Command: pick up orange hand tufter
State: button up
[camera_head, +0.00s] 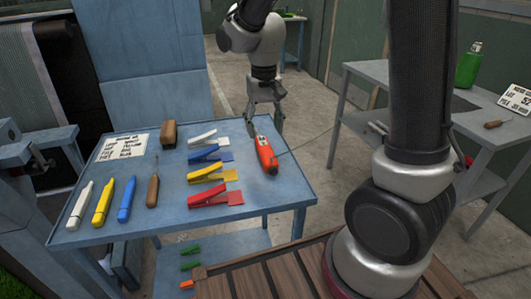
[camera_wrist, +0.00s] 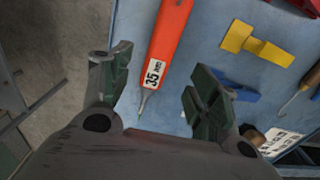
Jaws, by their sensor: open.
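The orange hand tufter (camera_head: 267,157) lies near the right edge of the blue table (camera_head: 285,200), apart from the other tools. My gripper (camera_head: 265,112) is over the table's far right edge, close to the tufter's far end. In the wrist view the tufter (camera_wrist: 168,45) shows its orange body, a white label reading 35 and a thin metal tip. My gripper (camera_wrist: 160,85) is open and empty there, with the tufter's tip and label end appearing between its two fingers. I cannot tell how high the fingers are above the table.
Left of the tufter are clamp-like tools in white, blue, yellow (camera_head: 206,174) and red (camera_head: 215,196), and a brown block (camera_head: 168,134). White, yellow and blue (camera_head: 127,199) handled tools lie farther left. A grey table (camera_head: 375,70) with a green bottle (camera_head: 469,66) stands at right.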

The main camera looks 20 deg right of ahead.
aim_at(265, 147)
jog(key=f, duration=0.8)
jog(key=shift+s, duration=0.3)
jog(key=shift+r, duration=0.1)
grip_shut()
